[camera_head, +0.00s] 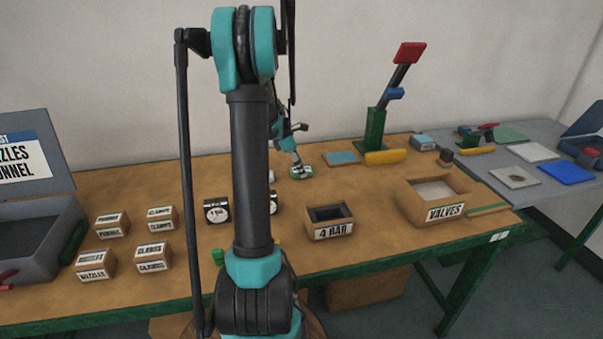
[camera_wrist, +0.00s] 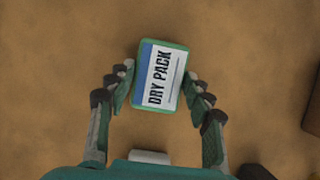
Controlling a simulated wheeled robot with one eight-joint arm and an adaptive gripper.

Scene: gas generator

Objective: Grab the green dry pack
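The green dry pack (camera_wrist: 160,76) is a small green box with a white and blue label reading "DRY PACK". In the wrist view it lies on the brown table top, slightly tilted in the picture. My gripper (camera_wrist: 160,88) is open, with one finger on each side of the pack's lower half. A gap shows at the left; at the right the finger is very close, and I cannot tell whether it touches. In the head view the pack (camera_head: 301,172) shows small on the table, just below my gripper (camera_head: 298,166).
Several small labelled boxes (camera_head: 152,257) stand on the left, beside a grey case (camera_head: 40,235). A box marked "4 BAR" (camera_head: 331,232) and a "VALVES" box (camera_head: 444,211) stand on the right. A green lever stand (camera_head: 375,130) is at the back.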

